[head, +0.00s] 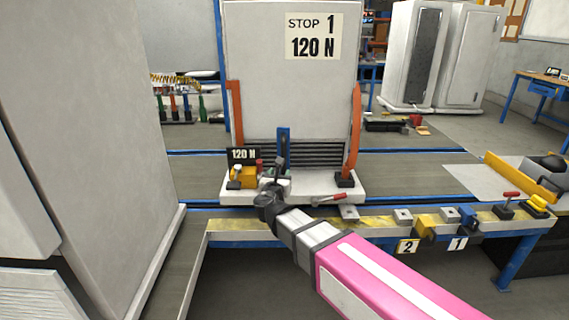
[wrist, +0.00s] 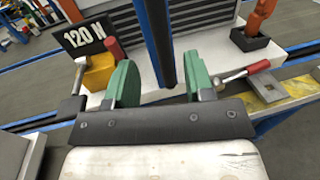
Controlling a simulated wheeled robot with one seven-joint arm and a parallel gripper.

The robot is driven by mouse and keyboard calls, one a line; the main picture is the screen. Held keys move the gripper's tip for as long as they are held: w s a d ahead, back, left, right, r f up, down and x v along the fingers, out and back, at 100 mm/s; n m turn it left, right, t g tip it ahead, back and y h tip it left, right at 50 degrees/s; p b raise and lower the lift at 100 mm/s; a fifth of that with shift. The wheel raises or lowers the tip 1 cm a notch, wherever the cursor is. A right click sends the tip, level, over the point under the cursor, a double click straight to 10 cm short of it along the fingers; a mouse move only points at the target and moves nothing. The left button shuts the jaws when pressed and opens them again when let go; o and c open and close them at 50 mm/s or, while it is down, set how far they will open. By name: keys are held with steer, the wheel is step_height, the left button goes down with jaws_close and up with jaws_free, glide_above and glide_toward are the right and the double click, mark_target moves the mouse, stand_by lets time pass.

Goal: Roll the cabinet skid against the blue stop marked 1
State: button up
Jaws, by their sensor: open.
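The cabinet skid (head: 322,188) is a low white platform carrying a tall pale cabinet (head: 290,70) labelled STOP 1, 120 N. A blue upright post (head: 284,143) stands at its front; it also shows in the wrist view (wrist: 155,35). My gripper (head: 274,184) is at the skid's front edge. In the wrist view its green fingers (wrist: 160,78) are open, with the post lined up between them; I cannot tell whether they reach around it. The blue stop (head: 467,217) with tag 1 (head: 458,243) is on the front rail, right of the skid and apart from it.
A yellow stop (head: 428,222) with tag 2 (head: 407,246) sits on the rail between skid and blue stop. A red-handled tool (head: 330,200) lies at the skid's front right. Orange uprights (head: 355,130) flank the cabinet. A large grey cabinet (head: 90,130) fills the left.

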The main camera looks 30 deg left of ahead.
steer(key=x, duration=0.9)
steer(key=shift+w+a, duration=0.1)
steer(key=shift+w, duration=0.2)
jaws_close()
